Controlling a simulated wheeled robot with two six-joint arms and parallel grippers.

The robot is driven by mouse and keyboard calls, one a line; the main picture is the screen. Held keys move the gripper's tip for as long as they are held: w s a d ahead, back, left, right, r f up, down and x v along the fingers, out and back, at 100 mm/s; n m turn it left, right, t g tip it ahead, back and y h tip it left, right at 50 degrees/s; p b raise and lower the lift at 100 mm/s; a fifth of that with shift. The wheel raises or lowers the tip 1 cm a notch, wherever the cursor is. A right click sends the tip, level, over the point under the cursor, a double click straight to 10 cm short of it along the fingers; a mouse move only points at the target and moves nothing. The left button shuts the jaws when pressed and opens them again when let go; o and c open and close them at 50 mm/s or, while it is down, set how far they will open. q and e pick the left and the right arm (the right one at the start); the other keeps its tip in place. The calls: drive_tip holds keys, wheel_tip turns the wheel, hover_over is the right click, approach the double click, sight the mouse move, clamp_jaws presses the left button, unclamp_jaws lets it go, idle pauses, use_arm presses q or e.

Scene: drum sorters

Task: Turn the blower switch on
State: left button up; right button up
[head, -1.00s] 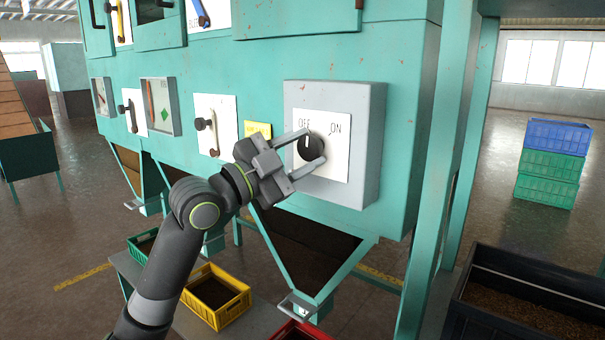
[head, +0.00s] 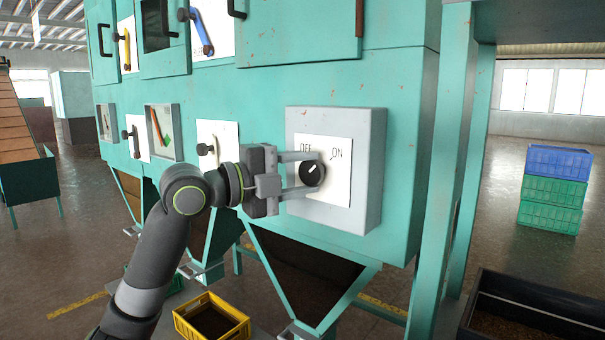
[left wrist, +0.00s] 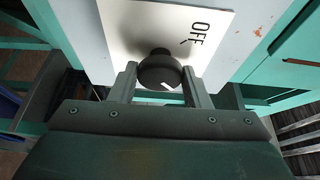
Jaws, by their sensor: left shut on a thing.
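The blower switch is a black round knob (head: 312,172) on a white plate (head: 338,180) marked OFF at left and ON at right. The plate is on a grey box (head: 366,160) on the teal machine. The knob's white mark points up and to the right, between the two labels. My left gripper (head: 310,173) is shut on the knob, one finger above it and one below. In the left wrist view the knob (left wrist: 160,72) sits between the two fingers, with the OFF label above it. My right gripper is not in view.
Lever handles (head: 204,149) and gauge windows (head: 162,132) line the machine to the left. A teal post (head: 452,180) stands to the right of the box. A yellow crate (head: 212,318) is below. Blue and green crates (head: 552,190) are stacked at the far right.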

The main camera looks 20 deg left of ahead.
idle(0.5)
use_arm(q)
drive_tip(key=o, duration=1)
drive_tip(key=shift+c, duration=0.2)
drive_tip(key=b+v, duration=0.9)
drive_tip(key=v, duration=0.8)
drive_tip(key=shift+a, duration=0.25)
